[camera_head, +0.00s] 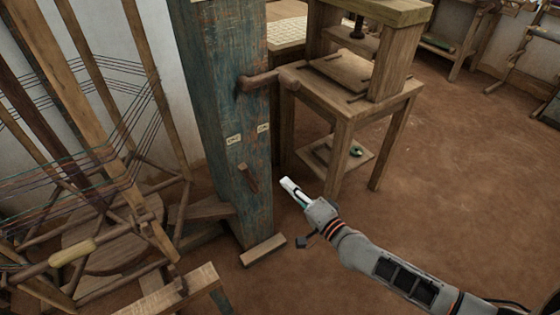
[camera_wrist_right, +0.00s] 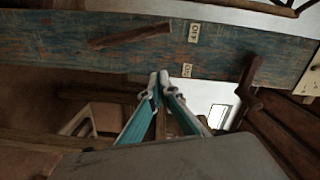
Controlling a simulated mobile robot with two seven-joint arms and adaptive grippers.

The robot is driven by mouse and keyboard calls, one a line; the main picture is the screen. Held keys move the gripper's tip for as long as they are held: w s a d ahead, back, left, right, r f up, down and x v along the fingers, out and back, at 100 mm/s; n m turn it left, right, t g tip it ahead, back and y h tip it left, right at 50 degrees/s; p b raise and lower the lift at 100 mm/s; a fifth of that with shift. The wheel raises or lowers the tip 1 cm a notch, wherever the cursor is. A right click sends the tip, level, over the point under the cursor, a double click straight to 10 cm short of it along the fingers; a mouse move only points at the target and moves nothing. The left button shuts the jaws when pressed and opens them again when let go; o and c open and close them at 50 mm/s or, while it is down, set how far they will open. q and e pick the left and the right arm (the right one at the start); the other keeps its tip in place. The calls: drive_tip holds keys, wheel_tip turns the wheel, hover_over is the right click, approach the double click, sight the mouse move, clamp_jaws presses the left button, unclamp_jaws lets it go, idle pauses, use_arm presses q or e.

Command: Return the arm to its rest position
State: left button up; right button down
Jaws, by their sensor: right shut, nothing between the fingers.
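My right arm comes in from the lower right in the head view. Its gripper (camera_head: 291,187) is shut and empty, held in the air over the floor, to the right of a worn blue-green wooden post (camera_head: 215,95). In the right wrist view the two fingertips (camera_wrist_right: 159,76) meet, with nothing between them. The post (camera_wrist_right: 125,60) crosses behind them there, with a wooden peg (camera_wrist_right: 130,36) and small pale labels on it. My left gripper is not in view.
A wooden stand with a press frame (camera_head: 345,105) is behind the gripper. A wooden frame with stretched threads (camera_head: 75,200) fills the left. A wooden handle (camera_head: 270,80) sticks out of the post. Brown floor (camera_head: 470,180) is clear at the right.

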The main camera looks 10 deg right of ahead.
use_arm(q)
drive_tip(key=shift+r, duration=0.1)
use_arm(e)
drive_tip(key=shift+s+a, duration=0.1)
drive_tip(key=s+a+n+g+p, duration=0.1)
drive_tip(key=s+a+n+p, duration=0.15)
drive_tip(key=s, duration=0.35)
drive_tip(key=s+a+n+g+p, duration=0.1)
drive_tip(key=s+n+p, duration=0.1)
drive_tip(key=s+n, duration=0.3)
use_arm(q)
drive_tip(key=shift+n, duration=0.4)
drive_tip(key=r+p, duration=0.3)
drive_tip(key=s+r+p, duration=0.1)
drive_tip(key=p, duration=0.1)
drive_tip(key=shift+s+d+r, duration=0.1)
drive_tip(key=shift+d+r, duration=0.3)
use_arm(e)
drive_tip(key=s+d+f+n+g+h, duration=0.1)
drive_tip(key=s+d+f+n+h, duration=0.1)
drive_tip(key=s, duration=0.7)
drive_tip(key=s+d+f+n+g+h, duration=0.2)
drive_tip(key=s+d, duration=0.4)
drive_tip(key=s, duration=0.4)
drive_tip(key=f+n, duration=0.1)
drive_tip(key=n, duration=0.1)
drive_tip(key=shift+d+f+n+g+h, duration=0.2)
drive_tip(key=shift+f+n+g+h, duration=0.05)
drive_tip(key=shift+n+g+h, duration=0.1)
